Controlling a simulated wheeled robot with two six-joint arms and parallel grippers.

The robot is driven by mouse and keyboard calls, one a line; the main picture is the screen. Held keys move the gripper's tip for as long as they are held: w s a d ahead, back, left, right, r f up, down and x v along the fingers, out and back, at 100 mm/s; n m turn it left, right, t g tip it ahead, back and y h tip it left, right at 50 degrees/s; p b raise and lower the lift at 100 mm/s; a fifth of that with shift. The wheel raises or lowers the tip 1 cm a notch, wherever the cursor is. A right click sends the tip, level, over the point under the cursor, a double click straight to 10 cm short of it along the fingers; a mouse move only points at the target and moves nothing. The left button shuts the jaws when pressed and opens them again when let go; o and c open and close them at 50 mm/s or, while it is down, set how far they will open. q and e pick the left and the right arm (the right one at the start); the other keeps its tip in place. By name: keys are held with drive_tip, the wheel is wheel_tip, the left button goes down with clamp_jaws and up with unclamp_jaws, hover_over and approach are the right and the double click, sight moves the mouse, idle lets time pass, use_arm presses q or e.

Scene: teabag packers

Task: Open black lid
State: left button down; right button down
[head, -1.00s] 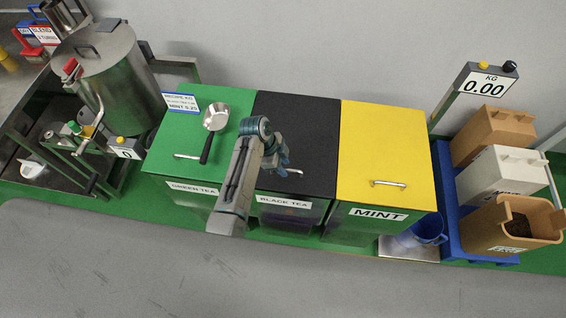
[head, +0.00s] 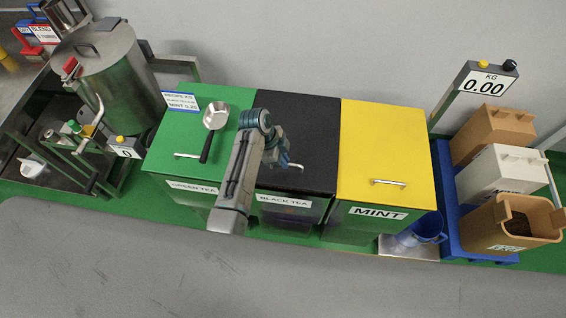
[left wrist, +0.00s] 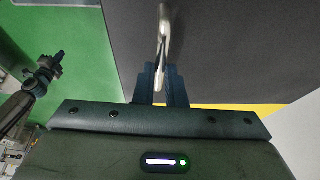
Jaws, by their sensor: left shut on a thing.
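The black lid (head: 312,132) covers the bin labelled BLACK TEA, between the green and yellow lids. My left gripper (head: 284,163) is at the lid's front edge, shut on its metal handle (head: 297,166). In the left wrist view the two dark fingers (left wrist: 160,78) clasp the handle (left wrist: 163,38), with the black lid (left wrist: 235,45) behind. The lid is at most slightly raised; no clear gap shows. My left arm hides its left front part.
A metal scoop (head: 215,117) lies on the green lid (head: 182,133). The yellow lid (head: 385,145) is shut on the right. A blue jug (head: 428,230) stands by the scale, with several boxes further right. A steel tank (head: 115,85) stands left. Floor in front is clear.

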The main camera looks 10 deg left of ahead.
use_arm(q)
drive_tip(key=w+r, duration=0.5)
drive_tip(key=r, duration=0.4)
drive_tip(key=w+r, duration=0.4)
drive_tip(key=r, duration=0.5)
drive_tip(key=shift+w+r, duration=0.15)
drive_tip(key=shift+w, duration=0.25)
drive_tip(key=shift+a, duration=0.1)
